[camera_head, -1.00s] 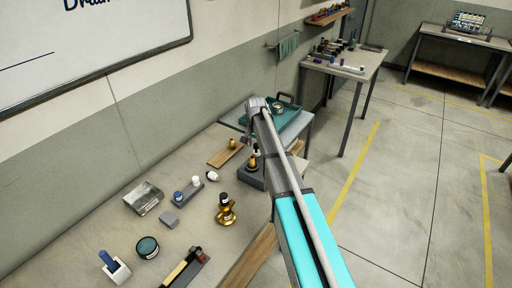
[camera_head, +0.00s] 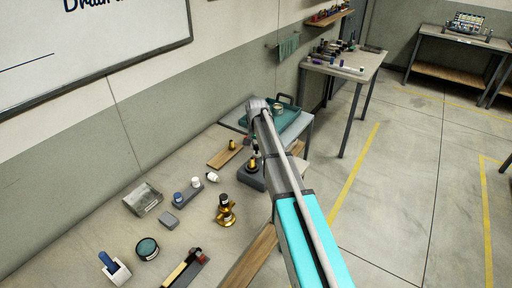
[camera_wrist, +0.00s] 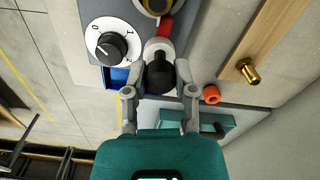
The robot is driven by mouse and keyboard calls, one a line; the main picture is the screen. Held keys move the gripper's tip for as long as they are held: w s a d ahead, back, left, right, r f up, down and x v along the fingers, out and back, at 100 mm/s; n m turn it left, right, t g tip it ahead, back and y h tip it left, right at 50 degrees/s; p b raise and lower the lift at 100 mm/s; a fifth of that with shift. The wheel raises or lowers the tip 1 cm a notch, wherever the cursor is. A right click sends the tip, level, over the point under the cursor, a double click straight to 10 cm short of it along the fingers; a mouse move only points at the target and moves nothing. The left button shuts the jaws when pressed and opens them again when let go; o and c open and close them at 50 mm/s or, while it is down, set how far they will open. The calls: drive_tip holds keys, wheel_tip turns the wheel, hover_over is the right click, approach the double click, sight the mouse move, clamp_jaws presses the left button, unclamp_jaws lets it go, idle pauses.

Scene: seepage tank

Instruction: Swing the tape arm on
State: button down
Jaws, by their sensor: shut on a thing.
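My gripper (camera_wrist: 159,72) has its two grey fingers either side of a black knob (camera_wrist: 160,75) with a pale collar, and is shut on it. The knob sits at the end of a short red arm (camera_wrist: 165,32), which I take to be the tape arm. The red arm runs up to a round, brass-rimmed part (camera_wrist: 154,6) at the top edge, cut off by the frame. A white dial (camera_wrist: 110,45) marked 0, 1, 2 with a black knob is left of the gripper on a grey block.
In the wrist view, a wooden board (camera_wrist: 275,40) with a brass fitting (camera_wrist: 249,71) and an orange-red ring (camera_wrist: 211,94) are to the right. The head view shows a brass stand (camera_head: 226,209), small bottles and a teal tray (camera_head: 290,118) along the bench. Open floor is at right.

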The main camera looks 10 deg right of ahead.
drive_tip(key=shift+n, duration=0.3)
drive_tip(key=shift+c, duration=2.1)
unclamp_jaws()
drive_tip(key=shift+w+m, duration=0.1)
drive_tip(key=shift+m, duration=0.4)
